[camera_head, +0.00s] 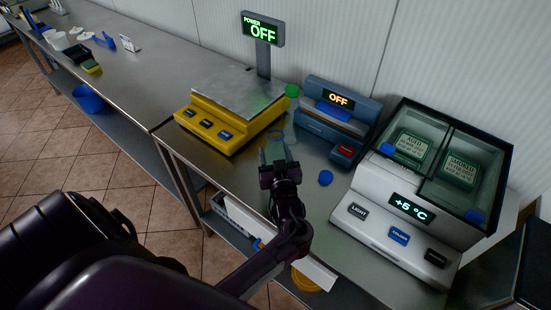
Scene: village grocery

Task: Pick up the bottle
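A clear, faint bottle (289,118) with a round green cap (291,90) appears to stand on the steel counter between the yellow scale and the blue-grey device. Its lower part is hard to make out. My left gripper (277,158) is over the counter on the near side of the bottle, pointing toward it. A pale greenish patch shows at its fingertips; I cannot tell whether this is part of the bottle or whether the fingers touch it. The finger gap is not clear. My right gripper is not in view.
A yellow scale (207,130) stands left, a blue-grey device (327,130) behind right, and a white cooler (388,225) at right. A small blue round item (325,178) lies on the counter (225,172). A shelf below holds a white box (238,217).

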